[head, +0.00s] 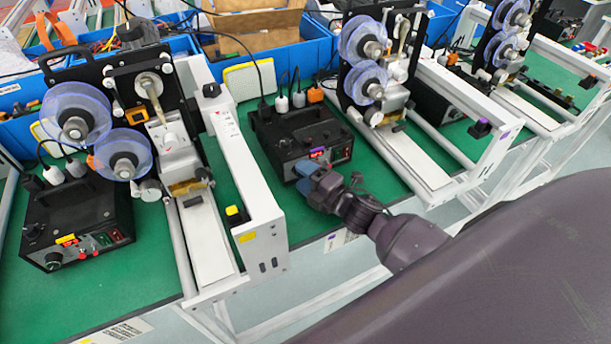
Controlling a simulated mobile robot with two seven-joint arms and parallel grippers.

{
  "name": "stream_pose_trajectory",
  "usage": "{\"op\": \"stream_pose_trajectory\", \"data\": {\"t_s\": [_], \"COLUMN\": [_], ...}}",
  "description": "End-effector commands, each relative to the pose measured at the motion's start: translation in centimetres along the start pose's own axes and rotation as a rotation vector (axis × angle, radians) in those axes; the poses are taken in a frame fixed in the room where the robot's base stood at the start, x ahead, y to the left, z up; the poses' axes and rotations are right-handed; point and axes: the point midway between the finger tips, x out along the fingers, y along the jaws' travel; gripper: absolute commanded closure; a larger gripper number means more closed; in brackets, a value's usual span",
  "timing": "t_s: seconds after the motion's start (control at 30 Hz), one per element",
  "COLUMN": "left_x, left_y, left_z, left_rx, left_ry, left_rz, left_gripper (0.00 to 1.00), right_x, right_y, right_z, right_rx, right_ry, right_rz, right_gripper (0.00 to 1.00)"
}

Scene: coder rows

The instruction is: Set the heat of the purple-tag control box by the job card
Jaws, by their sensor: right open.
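The purple-tag control box (283,133) is a black box on the green bench in the middle of the head view. Its purple tag (317,152) is on the front panel, with small red and orange parts beside it. My right gripper (303,168) has blue fingertips and is open at the left part of that front panel. It covers the panel's lower left, so the heat knob and its setting are hidden. I cannot tell whether the fingers touch the box. I cannot make out a readable job card. My left gripper is not in view.
A yellow-tag control box (80,210) stands at the left. Coder machines with blue reels (75,112) and white frames (250,185) stand either side of the purple-tag box. Plugs and cables rise behind it. Blue bins (300,58) line the back.

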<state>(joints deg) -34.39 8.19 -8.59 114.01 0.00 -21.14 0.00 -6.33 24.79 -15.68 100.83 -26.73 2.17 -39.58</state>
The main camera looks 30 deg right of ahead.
Motion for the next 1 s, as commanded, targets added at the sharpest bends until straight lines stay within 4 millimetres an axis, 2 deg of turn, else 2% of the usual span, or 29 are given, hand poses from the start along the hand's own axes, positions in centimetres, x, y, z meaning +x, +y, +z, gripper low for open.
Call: {"op": "stream_pose_trajectory", "data": {"t_s": [0.17,0.6,0.8,1.0], "left_x": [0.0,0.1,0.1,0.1], "left_y": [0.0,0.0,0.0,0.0], "left_z": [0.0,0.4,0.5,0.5], "left_rx": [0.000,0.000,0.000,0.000], "left_ry": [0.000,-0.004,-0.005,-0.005], "left_rz": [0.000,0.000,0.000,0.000], "left_gripper": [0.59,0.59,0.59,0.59], "right_x": [-1.5,-8.7,-10.4,-10.8], "right_y": [-0.1,-0.1,-0.1,0.0], "right_z": [0.0,0.0,0.1,0.0], "right_rx": [0.000,0.001,0.000,0.000], "right_ry": [-0.001,-0.002,-0.002,-0.001], "right_rz": [-0.002,-0.003,-0.002,-0.001], "right_gripper": [0.45,0.45,0.45,0.45]}}
